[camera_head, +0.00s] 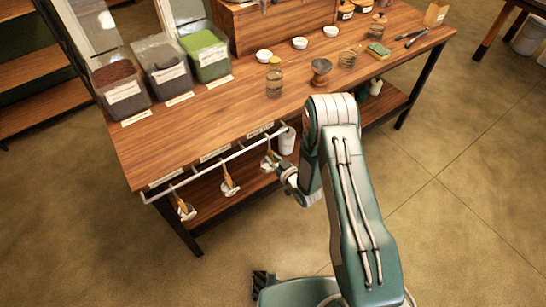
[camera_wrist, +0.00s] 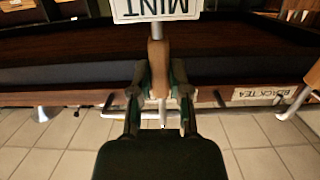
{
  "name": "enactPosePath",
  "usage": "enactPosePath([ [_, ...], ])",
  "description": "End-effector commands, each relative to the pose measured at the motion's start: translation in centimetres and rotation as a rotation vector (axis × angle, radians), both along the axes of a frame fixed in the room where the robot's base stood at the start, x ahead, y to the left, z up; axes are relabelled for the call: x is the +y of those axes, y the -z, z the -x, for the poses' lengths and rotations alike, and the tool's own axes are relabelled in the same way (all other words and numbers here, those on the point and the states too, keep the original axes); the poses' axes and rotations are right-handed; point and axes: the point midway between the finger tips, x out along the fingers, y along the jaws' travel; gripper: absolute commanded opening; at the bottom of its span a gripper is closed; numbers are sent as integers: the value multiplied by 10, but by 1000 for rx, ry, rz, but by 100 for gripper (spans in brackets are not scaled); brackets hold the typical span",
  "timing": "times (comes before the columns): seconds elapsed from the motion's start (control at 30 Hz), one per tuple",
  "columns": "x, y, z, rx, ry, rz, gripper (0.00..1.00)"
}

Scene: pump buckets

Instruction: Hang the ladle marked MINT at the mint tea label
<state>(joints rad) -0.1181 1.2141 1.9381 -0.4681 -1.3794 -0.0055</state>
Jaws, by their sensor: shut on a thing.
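My gripper (camera_wrist: 158,100) is shut on the wooden handle of the ladle marked MINT (camera_wrist: 156,58). Its white MINT tag (camera_wrist: 158,9) reads upside down at the top of the wrist view. In the head view my gripper (camera_head: 283,173) is at the right part of the front rail (camera_head: 240,153), close to a ladle with an orange-brown handle (camera_head: 268,161). I cannot tell from there whether that is the held one. The ladle's bowl is not clear. A BLACK TEA label (camera_wrist: 262,93) shows at the right in the wrist view. The mint tea label is not readable.
Two other ladles (camera_head: 184,209) (camera_head: 229,186) hang from the rail at the left. Labels (camera_head: 214,153) line the table's front edge. A white cylinder (camera_head: 286,141) is just above my gripper. Bins (camera_head: 120,85), jars and small bowls stand on the table (camera_head: 220,115). The floor in front is clear.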

Motion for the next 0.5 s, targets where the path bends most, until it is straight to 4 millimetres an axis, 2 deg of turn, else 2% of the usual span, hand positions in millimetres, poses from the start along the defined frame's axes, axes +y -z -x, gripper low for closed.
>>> enactPosePath([
  [0.33,0,2,0,-1,0,-1,0],
  [0.37,0,2,0,-1,0,-1,28],
  [0.4,0,2,0,-1,0,-1,45],
  [0.43,0,2,0,-1,0,-1,59],
  [0.47,0,2,0,-1,0,-1,63],
  [0.5,0,2,0,-1,0,-1,63],
])
